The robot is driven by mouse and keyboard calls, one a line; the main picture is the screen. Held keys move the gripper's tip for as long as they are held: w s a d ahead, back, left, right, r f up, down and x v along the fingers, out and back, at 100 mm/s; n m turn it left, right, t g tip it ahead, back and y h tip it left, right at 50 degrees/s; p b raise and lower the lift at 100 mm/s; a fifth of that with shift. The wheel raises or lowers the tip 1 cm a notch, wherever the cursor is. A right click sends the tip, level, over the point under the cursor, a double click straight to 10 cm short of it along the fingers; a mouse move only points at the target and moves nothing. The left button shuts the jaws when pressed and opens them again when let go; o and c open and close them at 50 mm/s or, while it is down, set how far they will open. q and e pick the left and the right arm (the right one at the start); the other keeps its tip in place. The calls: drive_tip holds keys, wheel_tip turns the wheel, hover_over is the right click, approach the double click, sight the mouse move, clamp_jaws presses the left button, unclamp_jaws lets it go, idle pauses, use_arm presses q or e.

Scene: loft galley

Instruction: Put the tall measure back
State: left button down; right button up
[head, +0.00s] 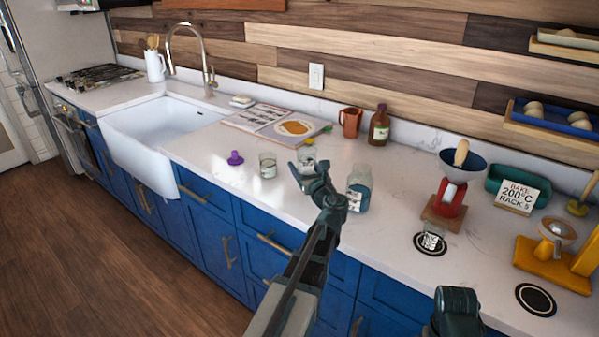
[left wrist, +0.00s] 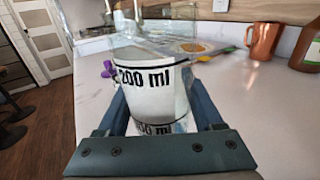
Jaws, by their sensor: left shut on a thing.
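A clear glass measure with a white band reading "200 ml" (left wrist: 153,90) stands between the fingers of my left gripper (left wrist: 160,122). In the head view this measure (head: 307,156) shows just behind my left gripper (head: 309,176), which is shut on it and hides its lower part. I cannot tell whether its base touches the counter. A second clear glass (head: 267,166) stands to its left. A glass jar with blue contents (head: 359,190) stands to the right of the gripper. My right gripper (head: 457,308) shows at the bottom edge; its fingers are not clear.
A red grinder-like device (head: 447,198), a copper mug (head: 350,122), a brown bottle (head: 379,126), a recipe board (head: 262,121) and a purple object (head: 235,158) stand around the white counter.

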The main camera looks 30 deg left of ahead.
use_arm(q)
drive_tip(key=shift+w+a+f, duration=0.15)
drive_tip(key=shift+w+a, duration=0.6)
drive_tip(key=shift+w, duration=0.25)
wheel_tip(320, 180, down, 4)
drive_tip(key=b, duration=0.3)
drive_tip(key=shift+a+r+b, duration=0.15)
drive_tip(key=shift+r+b, duration=0.05)
drive_tip(key=shift+b, duration=0.15)
use_arm(e)
drive_tip(key=f, duration=0.3)
drive_tip(key=shift+w+a+f, duration=0.15)
drive_tip(key=shift+a+f, duration=0.2)
drive_tip(key=shift+f, duration=0.05)
use_arm(q)
drive_tip(key=shift+f, duration=0.15)
drive_tip(key=shift+c, duration=0.2)
unclamp_jaws()
use_arm(e)
drive_tip(key=shift+f, duration=0.1)
use_arm(q)
drive_tip(key=shift+r, duration=0.35)
drive_tip(key=v, duration=1.2)
drive_tip(key=shift+f, duration=0.15)
